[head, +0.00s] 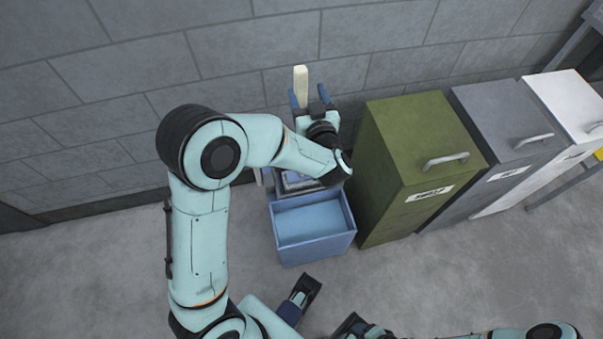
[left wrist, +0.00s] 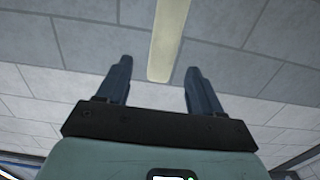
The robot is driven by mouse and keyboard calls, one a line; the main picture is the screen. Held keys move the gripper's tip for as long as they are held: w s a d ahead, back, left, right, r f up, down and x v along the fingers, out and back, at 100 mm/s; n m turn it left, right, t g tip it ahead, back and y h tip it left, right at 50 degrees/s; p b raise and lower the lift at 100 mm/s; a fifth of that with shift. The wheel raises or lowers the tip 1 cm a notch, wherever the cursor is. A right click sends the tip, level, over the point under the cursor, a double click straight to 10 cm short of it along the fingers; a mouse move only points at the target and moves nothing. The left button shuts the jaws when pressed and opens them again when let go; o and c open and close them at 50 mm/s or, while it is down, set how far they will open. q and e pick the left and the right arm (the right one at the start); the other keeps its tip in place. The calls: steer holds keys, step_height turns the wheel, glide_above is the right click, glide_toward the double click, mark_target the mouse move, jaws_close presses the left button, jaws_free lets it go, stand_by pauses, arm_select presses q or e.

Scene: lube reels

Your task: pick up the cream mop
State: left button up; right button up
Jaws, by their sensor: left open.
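The cream mop shows as a pale, upright handle (head: 301,84) in front of the grey wall in the head view. Its lower part and head are hidden by my left arm and gripper. My left gripper (head: 311,95) is open, with its fingers close around the handle's line. In the left wrist view the cream handle (left wrist: 168,38) comes down from the top edge, and its lower end in view lies between the two fingertips (left wrist: 158,68). I cannot tell whether a finger touches it.
A blue mop bucket (head: 316,249) stands on the floor beneath my left forearm. A green cabinet (head: 398,175) stands close to its right, then a grey cabinet (head: 500,130) and a white one (head: 568,105). The block wall (head: 200,55) is close behind. Floor at left is clear.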

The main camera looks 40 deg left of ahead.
mark_target(299, 73)
arm_select(q)
steer(key=x, duration=0.8)
steer(key=shift+s+a, duration=0.1)
steer(key=shift+s, duration=0.05)
steer(key=c, duration=1)
steer(key=shift+r, duration=0.1)
steer(key=shift+c, duration=0.8)
steer(key=shift+r, duration=0.1)
